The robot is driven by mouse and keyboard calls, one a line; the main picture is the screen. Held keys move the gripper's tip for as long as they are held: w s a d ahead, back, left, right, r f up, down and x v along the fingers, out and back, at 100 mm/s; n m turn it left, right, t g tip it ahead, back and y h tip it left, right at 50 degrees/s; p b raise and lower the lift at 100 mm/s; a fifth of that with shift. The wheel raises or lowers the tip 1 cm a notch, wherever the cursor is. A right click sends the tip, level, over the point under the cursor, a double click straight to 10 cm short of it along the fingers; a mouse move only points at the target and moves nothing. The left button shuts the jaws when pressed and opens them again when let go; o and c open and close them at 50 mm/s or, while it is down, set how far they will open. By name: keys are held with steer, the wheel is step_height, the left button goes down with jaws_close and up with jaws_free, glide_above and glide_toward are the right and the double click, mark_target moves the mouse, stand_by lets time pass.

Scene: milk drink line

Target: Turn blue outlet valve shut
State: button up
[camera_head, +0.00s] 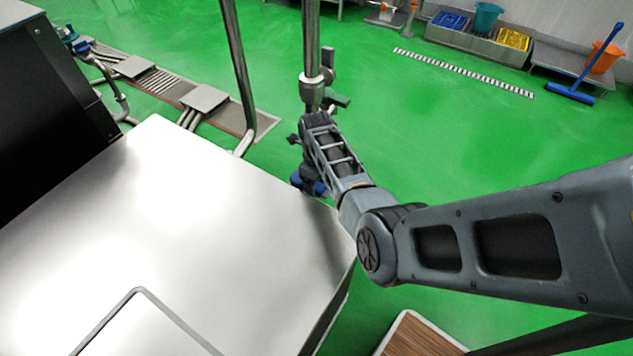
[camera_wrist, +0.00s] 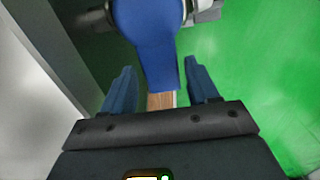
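The blue outlet valve handle (camera_wrist: 150,42) is large in the wrist view, at the top centre. Its flat lever points down toward my gripper (camera_wrist: 160,72). My gripper is open, with one dark blue finger on each side of the lever's lower end. Gaps show on both sides, so neither finger looks pressed on it. The pale metal valve body (camera_wrist: 204,8) shows only in part behind the handle. In the head view my arm hides most of the valve; a bit of blue shows below my wrist, and I cannot tell whether it is handle or finger.
A steel cabinet top (camera_head: 170,220) lies close left of my wrist. A vertical steel pipe (camera_head: 311,40) with a fitting stands just behind it. A brown board (camera_head: 415,338) with a white edge is low at front. Green floor (camera_head: 440,110) on the right is open.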

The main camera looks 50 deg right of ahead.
mark_target(317, 185)
steer(key=shift+o, duration=0.4)
steer(key=shift+r, duration=0.15)
step_height(317, 185, up, 8)
steer(key=shift+f+p, duration=0.2)
steer(key=shift+p, duration=0.1)
stand_by(0.4)
